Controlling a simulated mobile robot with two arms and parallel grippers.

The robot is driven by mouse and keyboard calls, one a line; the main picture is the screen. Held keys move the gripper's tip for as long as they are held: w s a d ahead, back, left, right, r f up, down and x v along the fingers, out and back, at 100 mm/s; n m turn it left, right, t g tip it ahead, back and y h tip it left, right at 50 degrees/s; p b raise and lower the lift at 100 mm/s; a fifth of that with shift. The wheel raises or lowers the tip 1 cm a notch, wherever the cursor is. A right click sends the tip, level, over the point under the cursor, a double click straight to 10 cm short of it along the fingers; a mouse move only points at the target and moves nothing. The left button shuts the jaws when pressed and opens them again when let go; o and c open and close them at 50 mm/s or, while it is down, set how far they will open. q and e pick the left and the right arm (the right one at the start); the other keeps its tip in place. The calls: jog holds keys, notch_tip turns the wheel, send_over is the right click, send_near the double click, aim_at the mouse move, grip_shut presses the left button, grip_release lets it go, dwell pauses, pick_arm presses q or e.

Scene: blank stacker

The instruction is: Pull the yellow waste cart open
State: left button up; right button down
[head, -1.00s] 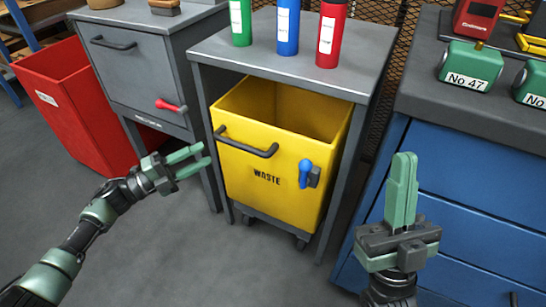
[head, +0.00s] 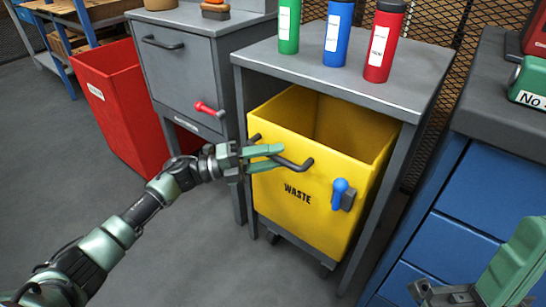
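The yellow waste cart (head: 268,200) stands on casters under a grey table, with its open top below the tabletop. Its dark bar handle (head: 293,163) runs across the upper front, and a blue-knobbed latch (head: 341,192) sits to the right of the "WASTE" lettering. My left gripper (head: 266,158) is at the left part of the handle, its green fingers apart, one above the other. The bar appears to pass by or between the fingers; contact is not clear. My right gripper (head: 513,260) is at the lower right, away from the cart, its fingers together and empty.
Green (head: 289,25), blue (head: 338,33) and red (head: 384,42) bottles stand on the grey table (head: 410,90). A grey cabinet with a red-handled lever (head: 208,108) and a red bin (head: 112,110) are left. Blue drawers (head: 478,215) are right. The floor in front is clear.

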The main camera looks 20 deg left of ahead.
pick_arm(q)
jog(key=shift+c, duration=0.4)
grip_shut()
dwell(1.0)
